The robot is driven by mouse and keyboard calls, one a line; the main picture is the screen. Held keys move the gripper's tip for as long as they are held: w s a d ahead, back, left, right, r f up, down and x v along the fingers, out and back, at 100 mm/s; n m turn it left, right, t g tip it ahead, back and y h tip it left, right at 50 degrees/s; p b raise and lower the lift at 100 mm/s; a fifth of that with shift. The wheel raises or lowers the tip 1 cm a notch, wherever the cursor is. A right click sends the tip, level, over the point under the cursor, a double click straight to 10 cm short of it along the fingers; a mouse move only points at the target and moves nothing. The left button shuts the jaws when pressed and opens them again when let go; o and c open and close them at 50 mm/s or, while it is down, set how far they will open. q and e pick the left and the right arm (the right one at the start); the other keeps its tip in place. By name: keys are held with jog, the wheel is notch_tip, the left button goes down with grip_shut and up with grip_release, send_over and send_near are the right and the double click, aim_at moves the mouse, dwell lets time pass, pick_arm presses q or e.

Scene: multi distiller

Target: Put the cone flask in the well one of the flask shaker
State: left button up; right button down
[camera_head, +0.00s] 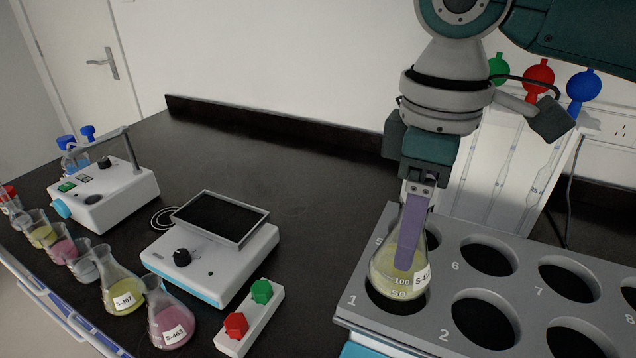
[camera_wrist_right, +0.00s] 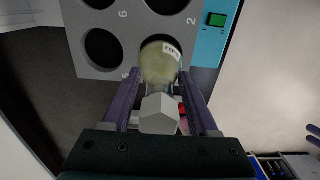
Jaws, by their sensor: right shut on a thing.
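The cone flask (camera_head: 388,273), clear glass with pale yellow liquid and a white label, is held upright over well one (camera_head: 396,303) of the grey flask shaker (camera_head: 370,335). My right gripper (camera_head: 412,240) is shut on its neck from above. The dark opening shows around the flask's base; I cannot tell whether the base is inside the rim. In the right wrist view, the flask (camera_wrist_right: 158,62) sits between my purple fingers (camera_wrist_right: 160,100) and hides most of the well. Purple bits at that view's right edge look like my left gripper (camera_wrist_right: 313,137), too cut off to read.
The shaker's other visible wells, such as well two (camera_head: 485,320) and well six (camera_head: 487,257), look empty. A white device with a dark plate (camera_head: 225,215), a red-and-green button box (camera_head: 250,318) and several filled glass vessels, including a pink flask (camera_head: 170,318), stand left. Dark bench between is clear.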

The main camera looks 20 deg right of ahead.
notch_tip(320, 180, down, 4)
jog(key=shift+r, duration=0.25)
jog(key=shift+c, duration=0.7)
grip_release()
jog(key=shift+r, duration=0.1)
notch_tip(320, 180, up, 12)
jog(key=shift+f+p, duration=0.1)
jog(key=shift+p, duration=0.2)
